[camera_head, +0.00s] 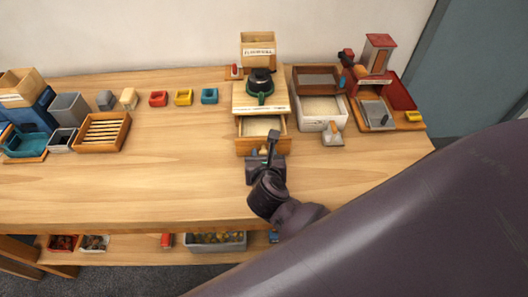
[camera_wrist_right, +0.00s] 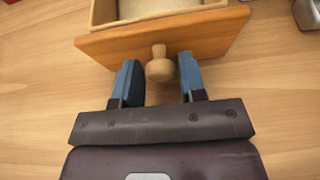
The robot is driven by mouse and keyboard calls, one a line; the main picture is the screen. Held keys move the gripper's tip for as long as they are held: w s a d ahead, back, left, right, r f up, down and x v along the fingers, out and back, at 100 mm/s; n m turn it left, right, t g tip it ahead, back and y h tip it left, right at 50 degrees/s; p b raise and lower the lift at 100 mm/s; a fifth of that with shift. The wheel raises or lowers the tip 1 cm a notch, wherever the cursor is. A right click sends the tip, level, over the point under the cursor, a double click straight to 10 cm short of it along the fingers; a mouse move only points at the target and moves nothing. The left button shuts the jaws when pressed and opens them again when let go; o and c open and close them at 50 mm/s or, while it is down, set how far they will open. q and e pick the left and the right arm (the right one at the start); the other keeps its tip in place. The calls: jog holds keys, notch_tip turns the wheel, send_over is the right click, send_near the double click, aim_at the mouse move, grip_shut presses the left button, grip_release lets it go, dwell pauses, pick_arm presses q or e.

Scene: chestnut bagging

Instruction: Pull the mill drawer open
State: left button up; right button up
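The mill (camera_head: 260,95) is a wooden box with a dark green and black top, standing towards the back of the table. Its drawer (camera_head: 260,127) sticks out at the front, partly open, with a pale inside showing. In the right wrist view the drawer front (camera_wrist_right: 215,38) carries a round wooden knob (camera_wrist_right: 159,66). My right gripper (camera_head: 265,158) is at the drawer front. Its two blue fingers stand on either side of the knob in the right wrist view (camera_wrist_right: 161,80), open, with a narrow gap visible at the right. My left gripper is out of view.
Right of the mill stand a white-walled box (camera_head: 322,125), a metal scoop (camera_head: 333,137) and a red device (camera_head: 378,55). A slatted wooden tray (camera_head: 102,132) and several bins are at left. Small coloured cups (camera_head: 184,97) line the back. The table front is mostly clear.

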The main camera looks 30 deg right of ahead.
jog(key=shift+o, duration=1.1)
jog(key=shift+s+r, duration=0.1)
jog(key=shift+o, duration=0.2)
jog(key=v, duration=1)
jog(key=shift+s+a, duration=0.15)
jog(key=shift+s, duration=0.15)
